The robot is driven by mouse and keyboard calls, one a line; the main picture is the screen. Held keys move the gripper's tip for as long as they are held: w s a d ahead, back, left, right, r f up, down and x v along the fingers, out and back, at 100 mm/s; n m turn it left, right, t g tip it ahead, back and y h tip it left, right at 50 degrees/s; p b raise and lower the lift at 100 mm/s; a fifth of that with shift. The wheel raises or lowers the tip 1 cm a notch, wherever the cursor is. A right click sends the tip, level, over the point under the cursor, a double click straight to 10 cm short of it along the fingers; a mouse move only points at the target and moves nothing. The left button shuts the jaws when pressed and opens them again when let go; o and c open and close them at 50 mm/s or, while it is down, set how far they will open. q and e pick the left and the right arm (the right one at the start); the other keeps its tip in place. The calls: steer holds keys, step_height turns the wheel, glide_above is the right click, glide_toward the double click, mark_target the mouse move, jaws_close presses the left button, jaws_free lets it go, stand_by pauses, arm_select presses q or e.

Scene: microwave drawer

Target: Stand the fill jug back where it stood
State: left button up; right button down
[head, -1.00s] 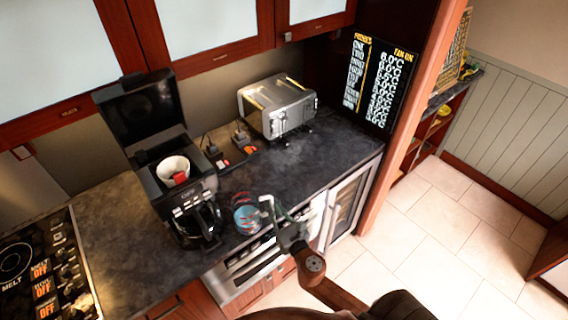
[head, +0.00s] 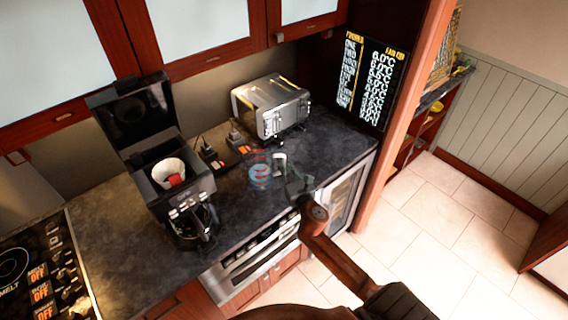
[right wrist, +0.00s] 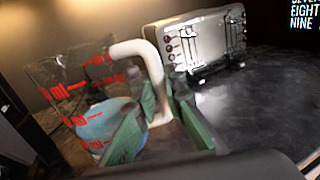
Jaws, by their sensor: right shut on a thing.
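The fill jug (head: 260,174) is clear with red markings, a pale handle and something blue low inside. It is over the dark counter (head: 232,200), right of the coffee maker. It also shows in the right wrist view (right wrist: 85,105), with its pale handle (right wrist: 152,62) toward me. My right gripper (head: 288,182) is shut on the handle; its green fingers (right wrist: 158,128) show on both sides of it. The jug looks roughly upright. I cannot tell whether its base touches the counter. My left gripper is not in view.
The coffee maker (head: 178,195) stands to the left with its lid up and a white filter (head: 168,172) inside. A toaster (head: 272,106) stands behind the jug. Plugs and cords (head: 228,145) lie at the wall. The counter right of the jug is clear.

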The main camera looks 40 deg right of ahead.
steer(key=shift+f+b, duration=2.55)
steer(key=shift+f, duration=0.6)
steer(key=c, duration=1.9)
jaws_free()
steer(key=shift+c, duration=0.2)
steer(key=shift+f, duration=0.1)
steer(key=v, duration=1.2)
steer(key=shift+s, duration=0.1)
